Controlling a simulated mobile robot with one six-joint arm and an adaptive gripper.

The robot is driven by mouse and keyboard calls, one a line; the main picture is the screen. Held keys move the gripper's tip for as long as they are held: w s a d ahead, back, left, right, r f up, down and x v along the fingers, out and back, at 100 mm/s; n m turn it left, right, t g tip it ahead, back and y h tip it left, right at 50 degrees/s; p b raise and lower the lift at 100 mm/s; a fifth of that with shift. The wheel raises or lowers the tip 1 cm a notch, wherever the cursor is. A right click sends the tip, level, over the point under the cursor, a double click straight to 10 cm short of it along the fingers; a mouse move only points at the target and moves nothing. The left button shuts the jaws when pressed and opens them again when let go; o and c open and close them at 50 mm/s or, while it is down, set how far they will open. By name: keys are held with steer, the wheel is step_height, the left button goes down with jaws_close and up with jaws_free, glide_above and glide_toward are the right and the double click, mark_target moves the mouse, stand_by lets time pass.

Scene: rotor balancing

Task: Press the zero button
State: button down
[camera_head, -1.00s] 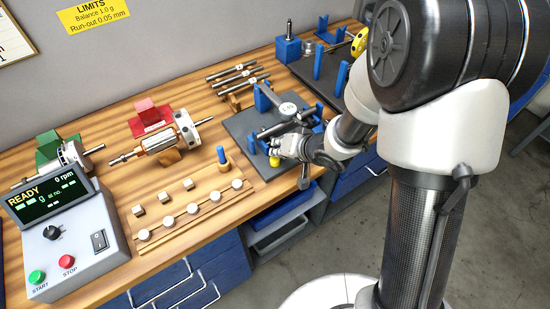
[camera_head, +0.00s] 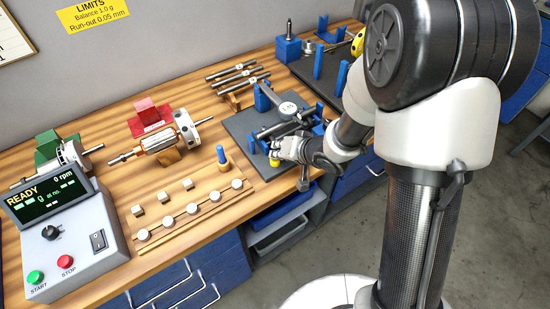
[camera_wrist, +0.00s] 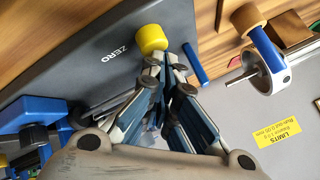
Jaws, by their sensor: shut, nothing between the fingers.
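The zero button is a yellow round cap (camera_wrist: 151,39) on a dark grey plate, beside the printed word ZERO (camera_wrist: 114,54) in the wrist view. In the head view the yellow cap (camera_head: 275,161) sits at the plate's front edge, partly hidden by my gripper. My gripper (camera_wrist: 164,60) is shut and empty. Its fingertips are right beside the cap in the wrist view and just above it in the head view (camera_head: 279,152). I cannot tell whether they touch it.
The grey plate (camera_head: 243,125) carries blue supports, a shaft and a round dial (camera_head: 288,108). A blue peg (camera_head: 221,155) stands left of the plate. The control box (camera_head: 75,245) with green and red buttons is far left. A rotor (camera_head: 160,141) lies between.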

steer(key=shift+f, duration=0.25)
steer(key=shift+r, duration=0.15)
stand_by(0.3)
steer(key=shift+r+p, duration=0.75)
steer(key=shift+p, duration=0.25)
steer(key=shift+r, duration=0.15)
step_height(320, 180, up, 5)
steer(key=p, duration=0.5)
